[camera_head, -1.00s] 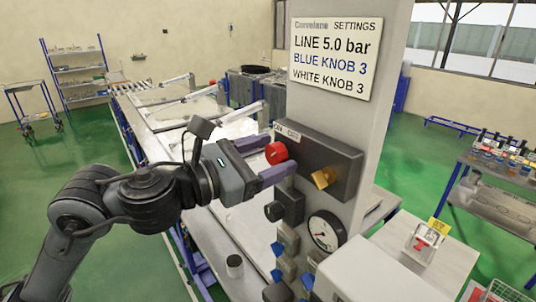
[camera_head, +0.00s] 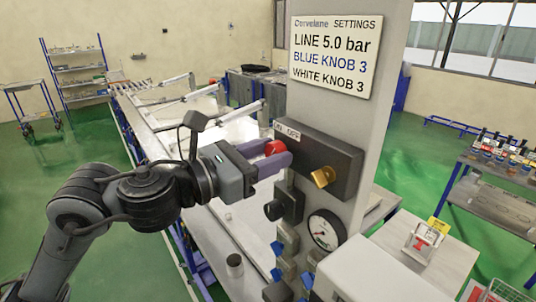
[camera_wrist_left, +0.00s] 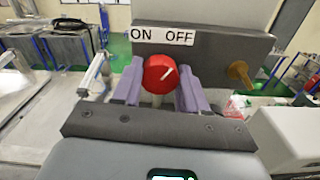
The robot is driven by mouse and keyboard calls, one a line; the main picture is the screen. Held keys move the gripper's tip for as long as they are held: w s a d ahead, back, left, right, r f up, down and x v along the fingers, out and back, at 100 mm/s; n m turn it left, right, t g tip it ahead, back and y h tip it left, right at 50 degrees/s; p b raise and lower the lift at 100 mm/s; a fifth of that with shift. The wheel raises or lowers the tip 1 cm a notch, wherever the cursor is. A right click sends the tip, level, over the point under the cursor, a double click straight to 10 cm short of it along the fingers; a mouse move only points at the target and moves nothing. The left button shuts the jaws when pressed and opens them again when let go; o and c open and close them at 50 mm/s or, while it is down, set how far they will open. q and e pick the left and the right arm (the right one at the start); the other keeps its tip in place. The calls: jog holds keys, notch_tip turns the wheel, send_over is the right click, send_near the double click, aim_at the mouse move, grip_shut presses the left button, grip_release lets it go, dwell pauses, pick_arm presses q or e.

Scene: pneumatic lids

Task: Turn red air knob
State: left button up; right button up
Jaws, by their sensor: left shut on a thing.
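The red air knob (camera_head: 275,147) sits on the dark control box (camera_head: 320,158) on the grey post. My left gripper (camera_head: 272,155) has its two purple fingers around the knob and is shut on it. My right gripper is not in view.
Below are a black knob (camera_head: 274,210), a round gauge (camera_head: 325,230) and several blue knobs. A settings sign (camera_head: 333,58) is on the post. A conveyor table (camera_head: 235,215) runs behind.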

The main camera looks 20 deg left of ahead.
pick_arm(q)
jog(key=n, duration=0.3)
jog(key=shift+n, duration=0.4)
jog(key=n, duration=0.3)
jog(key=shift+a+r+n+p, duration=0.1)
jog(key=shift+n+p, duration=0.2)
jog(key=n+p, duration=0.1)
jog(key=n, duration=0.2)
jog(key=shift+n, duration=0.3)
jog(key=n+p, duration=0.1)
jog(key=n, duration=0.2)
jog(key=shift+n, duration=0.9)
jog(key=shift+p, duration=0.3)
jog(key=o, duration=1.1)
jog(key=shift+c, duration=0.2)
jog(key=shift+a, duration=0.1)
